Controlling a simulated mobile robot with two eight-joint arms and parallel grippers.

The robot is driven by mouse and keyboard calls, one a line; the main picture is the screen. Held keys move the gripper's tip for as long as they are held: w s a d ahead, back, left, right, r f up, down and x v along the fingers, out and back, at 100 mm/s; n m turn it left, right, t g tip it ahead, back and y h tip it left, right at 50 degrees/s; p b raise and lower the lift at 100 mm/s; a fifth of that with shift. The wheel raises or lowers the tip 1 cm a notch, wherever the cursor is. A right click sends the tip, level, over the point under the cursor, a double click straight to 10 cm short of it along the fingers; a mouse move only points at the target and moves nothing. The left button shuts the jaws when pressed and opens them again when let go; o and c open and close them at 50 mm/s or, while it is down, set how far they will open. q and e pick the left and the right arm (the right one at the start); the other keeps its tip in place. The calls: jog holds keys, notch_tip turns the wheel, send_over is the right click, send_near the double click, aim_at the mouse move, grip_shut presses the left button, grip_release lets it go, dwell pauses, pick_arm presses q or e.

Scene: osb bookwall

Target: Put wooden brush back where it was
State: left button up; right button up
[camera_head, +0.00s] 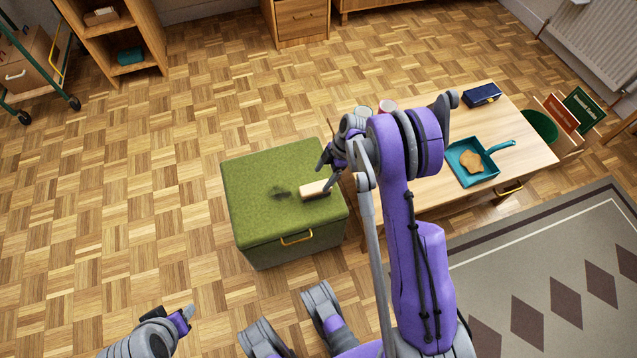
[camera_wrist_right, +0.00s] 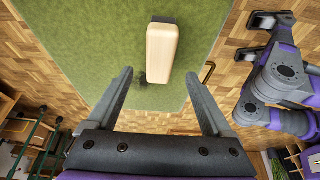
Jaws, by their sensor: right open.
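The wooden brush (camera_head: 313,190) is a pale block on the right part of the green ottoman's top (camera_head: 258,165). In the right wrist view the brush (camera_wrist_right: 162,50) shows as a long, rounded pale block over the green top (camera_wrist_right: 90,40). My right gripper (camera_head: 328,172) is at the brush in the head view. In the wrist view its two fingers are wide apart, with the brush's near end in line with the gap between them. I see no contact. My left gripper (camera_head: 187,313) is low at the left, over the floor, far from the brush.
The wooden table (camera_head: 520,130) right of the ottoman bears a teal dustpan (camera_head: 472,172) with a brown piece, a dark blue box (camera_head: 482,95) and cups (camera_head: 387,106). A shelf (camera_head: 95,40) stands back left. The floor left of the ottoman is clear.

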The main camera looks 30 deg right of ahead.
jog(key=v, duration=0.4)
jog(key=shift+p, duration=0.3)
jog(key=s+a+r+m+t+h, duration=0.1)
jog(key=s+a+r+m, duration=0.3)
jog(key=r, duration=0.3)
jog(key=s+a+r+m+h, duration=0.1)
jog(key=s+a+r+m, duration=0.2)
jog(key=a+r, duration=0.3)
jog(key=s+a+r+m+t+h, duration=0.1)
jog(key=s+a+r+m, duration=0.1)
jog(key=s+m, duration=0.2)
jog(key=s+a+r+m+t+h, duration=0.1)
jog(key=s+a+r+m, duration=0.1)
jog(key=s, duration=0.9)
jog(key=shift+a+r+m+t, duration=0.25)
jog(key=shift+r+m, duration=0.45)
jog(key=shift+m, duration=0.4)
